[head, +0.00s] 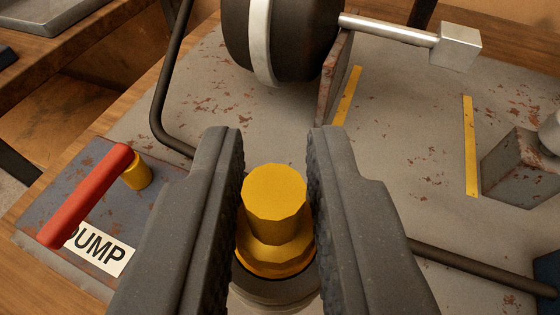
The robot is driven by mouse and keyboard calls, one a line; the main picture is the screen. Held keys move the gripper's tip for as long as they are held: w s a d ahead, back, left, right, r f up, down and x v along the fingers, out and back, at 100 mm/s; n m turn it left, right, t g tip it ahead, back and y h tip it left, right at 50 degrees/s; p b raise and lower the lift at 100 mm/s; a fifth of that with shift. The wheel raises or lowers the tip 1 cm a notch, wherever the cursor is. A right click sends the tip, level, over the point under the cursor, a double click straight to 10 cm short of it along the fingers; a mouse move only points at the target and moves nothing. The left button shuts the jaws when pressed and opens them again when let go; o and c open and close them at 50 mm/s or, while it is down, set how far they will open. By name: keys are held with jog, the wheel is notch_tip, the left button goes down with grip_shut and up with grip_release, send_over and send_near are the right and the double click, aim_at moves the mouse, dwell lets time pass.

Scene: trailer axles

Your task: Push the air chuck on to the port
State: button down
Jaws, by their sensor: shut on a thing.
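My gripper (276,150) is in the lower middle of the head view, its two dark ribbed fingers on either side of a yellow stepped cylinder, which I take to be the air chuck (275,205). It is shut on this piece. The chuck has a narrower yellow end pointing away from me and a wider yellow collar; a grey round part shows below the collar. No port can be clearly made out. A short yellow stub (138,172) stands on the dump block at the left, beside the red lever.
A red lever (92,195) lies over the block with the DUMP label (100,249). A black drum with a white band (261,40) and a silver rod stands at the back. A dark hose bends down at the left. A rusty block (515,170) is at right. The grey plate between is mostly bare.

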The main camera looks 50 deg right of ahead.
jog(key=shift+p, duration=0.3)
jog(key=shift+f+b, duration=1.85)
jog(key=shift+f, duration=1.05)
jog(key=shift+f+b, duration=0.4)
jog(key=shift+f, duration=0.85)
jog(key=c, duration=1.2)
grip_release()
jog(key=shift+c, duration=0.2)
